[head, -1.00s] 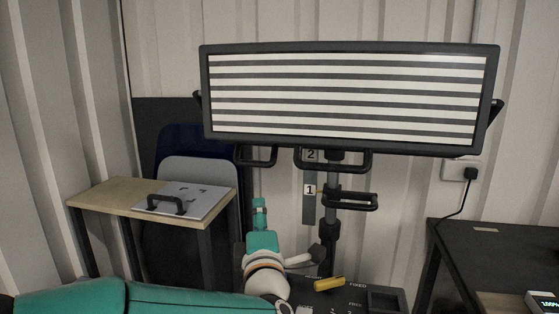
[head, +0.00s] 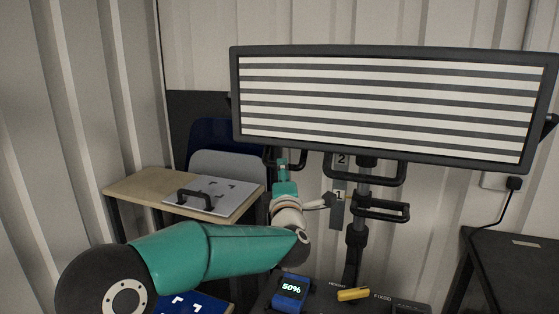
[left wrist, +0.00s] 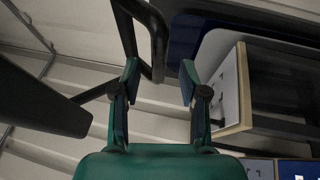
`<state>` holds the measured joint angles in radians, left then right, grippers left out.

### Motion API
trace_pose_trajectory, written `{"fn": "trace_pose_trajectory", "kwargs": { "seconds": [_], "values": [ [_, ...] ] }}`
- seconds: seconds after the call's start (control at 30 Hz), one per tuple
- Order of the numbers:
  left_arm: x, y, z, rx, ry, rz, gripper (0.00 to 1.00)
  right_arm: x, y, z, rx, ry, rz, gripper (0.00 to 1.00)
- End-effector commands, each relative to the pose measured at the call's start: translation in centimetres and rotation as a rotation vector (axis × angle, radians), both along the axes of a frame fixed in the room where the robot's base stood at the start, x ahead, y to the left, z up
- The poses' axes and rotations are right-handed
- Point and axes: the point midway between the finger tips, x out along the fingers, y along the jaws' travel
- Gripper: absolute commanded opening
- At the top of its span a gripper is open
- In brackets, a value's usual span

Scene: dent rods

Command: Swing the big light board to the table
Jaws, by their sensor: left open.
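The big light board (head: 390,105), dark-framed with black and white stripes, stands on a black stand (head: 356,225). A black loop handle (head: 300,160) hangs under its lower left; a wider middle handle (head: 385,183) is beside the post. My left gripper (head: 283,165) is open just below the left handle, partly overlapping it. In the left wrist view a black looped bar (left wrist: 158,45) reaches between the open fingertips (left wrist: 159,82); contact cannot be told. The light wood table (head: 135,186) is at left, bearing a metal plate (head: 228,190) with a black handle. My right gripper is not in view.
A dark table (head: 515,262) stands at right. A yellow lever (head: 353,294) marked near "FIXED" lies on the stand base, beside a blue box (head: 290,291) reading 50%. Blue and grey panels (head: 215,138) lean behind the wood table. Corrugated walls close the back and left.

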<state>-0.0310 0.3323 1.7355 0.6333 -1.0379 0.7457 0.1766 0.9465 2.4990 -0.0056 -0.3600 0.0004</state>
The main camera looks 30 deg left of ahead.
Motion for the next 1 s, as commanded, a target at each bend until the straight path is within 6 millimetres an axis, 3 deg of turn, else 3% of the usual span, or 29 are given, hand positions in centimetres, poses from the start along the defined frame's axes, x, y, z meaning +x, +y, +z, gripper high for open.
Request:
{"fn": "trace_pose_trajectory", "kwargs": {
  "seconds": [0.2,0.6,0.67,0.87,1.0],
  "values": [
    [2.4,1.8,0.6,-0.001,0.001,0.001,0.43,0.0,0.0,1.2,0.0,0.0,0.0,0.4],
    [3.1,2.2,0.6,0.0,0.0,-0.001,0.43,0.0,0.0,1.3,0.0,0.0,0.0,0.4],
    [3.0,2.2,0.6,0.0,0.0,-0.001,0.37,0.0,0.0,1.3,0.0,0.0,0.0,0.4],
    [3.0,2.1,0.6,0.0,0.001,-0.001,0.03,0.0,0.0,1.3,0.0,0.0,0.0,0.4],
    [3.0,2.1,0.6,-0.001,0.002,-0.001,0.0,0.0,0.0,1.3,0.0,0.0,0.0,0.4]
  ]
}}
